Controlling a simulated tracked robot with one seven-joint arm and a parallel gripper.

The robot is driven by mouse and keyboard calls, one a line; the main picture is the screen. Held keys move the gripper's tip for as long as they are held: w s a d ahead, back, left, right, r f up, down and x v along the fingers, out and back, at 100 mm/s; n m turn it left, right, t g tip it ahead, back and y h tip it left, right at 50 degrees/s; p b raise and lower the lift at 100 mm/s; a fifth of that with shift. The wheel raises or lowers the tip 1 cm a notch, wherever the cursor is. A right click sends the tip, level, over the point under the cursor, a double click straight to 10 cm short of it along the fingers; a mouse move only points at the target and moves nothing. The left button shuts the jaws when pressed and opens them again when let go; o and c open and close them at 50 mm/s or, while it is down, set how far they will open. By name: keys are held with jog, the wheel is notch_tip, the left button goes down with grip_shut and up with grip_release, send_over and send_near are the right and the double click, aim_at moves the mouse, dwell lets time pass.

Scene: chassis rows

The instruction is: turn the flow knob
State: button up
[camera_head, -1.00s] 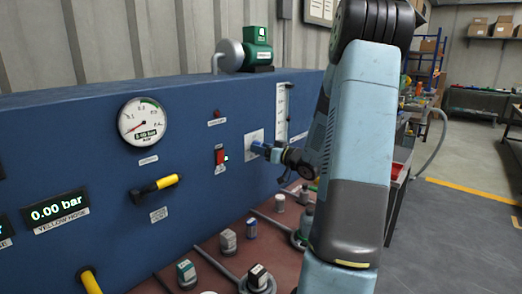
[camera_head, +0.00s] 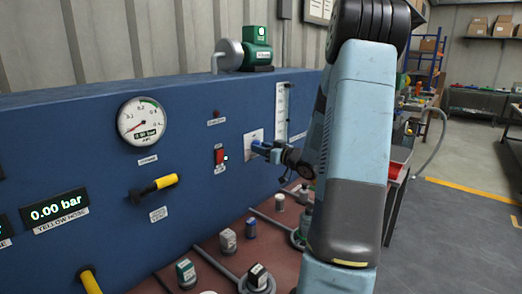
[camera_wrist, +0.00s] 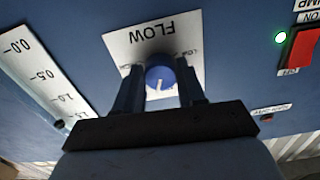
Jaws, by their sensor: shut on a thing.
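The flow knob (camera_wrist: 160,76) is a round blue dial with a white pointer line, on a white plate (camera_wrist: 128,44) marked FLOW in the wrist view. The pointer aims toward the bottom of that view. My gripper (camera_wrist: 160,90) has one finger on each side of the knob and is shut on it. In the head view my gripper (camera_head: 262,150) reaches the white plate (camera_head: 252,138) on the blue panel, and the fingers hide most of the knob.
A red switch (camera_head: 219,156) with a lit green lamp sits left of the plate. A scale gauge (camera_head: 282,112) is right of it. A round dial gauge (camera_head: 141,121) and a yellow-handled valve (camera_head: 158,187) are further left. Several fittings stand on the red-brown bench (camera_head: 205,262) below.

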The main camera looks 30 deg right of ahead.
jog(key=o, duration=1.1)
jog(key=shift+c, duration=0.2)
jog(key=v, duration=1.3)
jog(key=shift+s, duration=0.4)
jog(key=shift+w, duration=0.1)
